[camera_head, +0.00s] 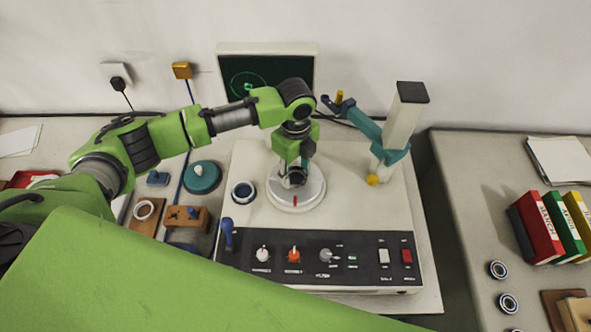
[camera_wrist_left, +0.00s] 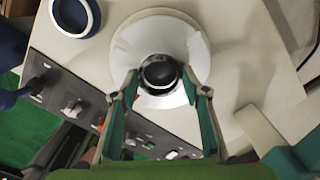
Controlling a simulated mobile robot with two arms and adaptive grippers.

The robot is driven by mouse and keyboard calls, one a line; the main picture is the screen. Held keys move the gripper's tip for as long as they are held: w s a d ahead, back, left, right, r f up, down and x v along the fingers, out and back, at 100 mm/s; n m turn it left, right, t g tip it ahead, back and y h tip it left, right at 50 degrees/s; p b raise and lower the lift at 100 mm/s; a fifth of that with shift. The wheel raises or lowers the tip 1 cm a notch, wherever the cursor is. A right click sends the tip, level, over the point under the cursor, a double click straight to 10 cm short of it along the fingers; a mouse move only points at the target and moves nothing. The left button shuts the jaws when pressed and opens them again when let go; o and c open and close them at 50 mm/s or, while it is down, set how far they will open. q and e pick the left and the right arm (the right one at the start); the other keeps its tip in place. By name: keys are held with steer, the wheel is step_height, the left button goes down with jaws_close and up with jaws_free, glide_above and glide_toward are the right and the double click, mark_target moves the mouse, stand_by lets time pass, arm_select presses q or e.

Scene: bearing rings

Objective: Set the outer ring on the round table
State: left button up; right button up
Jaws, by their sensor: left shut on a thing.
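The round table (camera_head: 310,197) is a pale disc with a red mark on top of the machine. It also shows in the wrist view (camera_wrist_left: 190,42). My left gripper (camera_head: 296,172) points down over its middle. In the wrist view the gripper's fingers (camera_wrist_left: 160,80) are shut on a dark, shiny ring (camera_wrist_left: 160,60), the outer ring, one finger on each side. The ring is over the disc's centre; I cannot tell whether it touches the surface. The gripper partly hides it in the head view. My right gripper is not in view.
A blue-rimmed ring (camera_head: 243,192) sits left of the disc. A teal arm on a white column (camera_head: 400,125) stands to the right. The control panel (camera_head: 320,262) lies in front. Several rings and binders (camera_head: 540,228) are on the right bench.

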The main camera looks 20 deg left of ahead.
arm_select(q)
steer(key=shift+p, duration=0.4)
steer(key=o, duration=1.2)
steer(key=shift+o, duration=0.2)
step_height(320, 180, up, 12)
